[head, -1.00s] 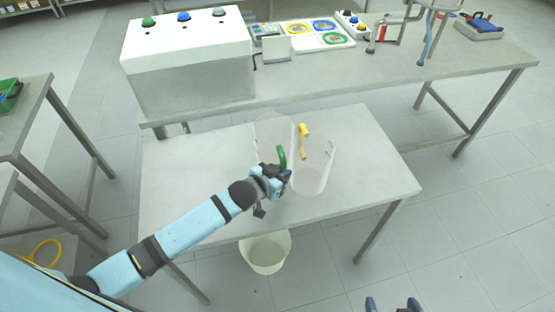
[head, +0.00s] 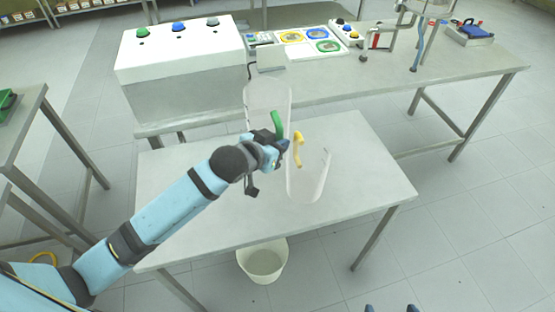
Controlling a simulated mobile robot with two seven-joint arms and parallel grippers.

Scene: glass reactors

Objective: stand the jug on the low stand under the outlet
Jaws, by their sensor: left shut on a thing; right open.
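A clear jug with a green handle (head: 277,123) is held by my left gripper (head: 283,146), which is shut on the handle. This jug (head: 268,92) appears raised above the low table. A second clear jug with a yellow handle (head: 310,182) stands on the low table, just right of my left gripper. My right gripper (head: 392,309) only shows its fingertips at the bottom edge, apart and empty. At the back right, a blue tube (head: 418,48) hangs from a metal frame, cut off by the top edge. I cannot make out which part is the outlet or the low stand.
The low table (head: 360,150) is otherwise bare. Behind it, a long bench (head: 395,80) carries a white box with coloured buttons (head: 185,55), coloured ring mats (head: 323,45) and a small button panel (head: 347,33).

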